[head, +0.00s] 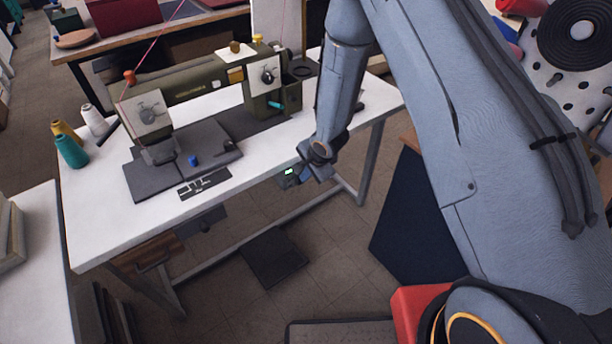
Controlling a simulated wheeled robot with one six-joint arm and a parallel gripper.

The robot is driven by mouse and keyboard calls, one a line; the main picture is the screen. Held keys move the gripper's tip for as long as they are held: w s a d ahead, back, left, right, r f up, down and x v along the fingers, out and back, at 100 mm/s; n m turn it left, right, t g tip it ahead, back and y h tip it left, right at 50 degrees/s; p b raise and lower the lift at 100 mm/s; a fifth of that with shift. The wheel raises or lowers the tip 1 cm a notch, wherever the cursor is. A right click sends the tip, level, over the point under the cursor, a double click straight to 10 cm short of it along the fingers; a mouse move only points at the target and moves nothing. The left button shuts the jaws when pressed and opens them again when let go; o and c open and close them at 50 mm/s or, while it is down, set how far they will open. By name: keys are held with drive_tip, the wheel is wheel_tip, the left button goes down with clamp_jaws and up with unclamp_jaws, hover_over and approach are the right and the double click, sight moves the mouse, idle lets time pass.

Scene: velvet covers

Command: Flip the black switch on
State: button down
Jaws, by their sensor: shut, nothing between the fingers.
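A sewing machine (190,90), olive green with pale plates, stands on the white table (105,215). A small box (287,181) with a lit green patch sits just below the table's front edge, right of the middle. I cannot make out a black switch for certain; the box's right part is hidden by or close against my gripper. My gripper (318,174) is shut and empty at the end of my arm, just right of the box. I cannot tell whether it touches the box.
Thread spools, teal (71,152), yellow and white, stand at the table's left end. A small blue item (193,160) lies by the machine. A dark foot pedal (273,257) lies on the floor below. Table legs and a crossbar (270,225) run underneath.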

drive_tip(key=shift+r, duration=0.1)
drive_tip(key=shift+r+p, duration=0.75)
drive_tip(key=shift+p, duration=0.25)
drive_tip(key=s+v, duration=0.1)
drive_tip(key=v, duration=1)
drive_tip(key=shift+s+d+p, duration=0.2)
drive_tip(key=shift+d+p, duration=0.1)
drive_tip(key=shift+d, duration=0.2)
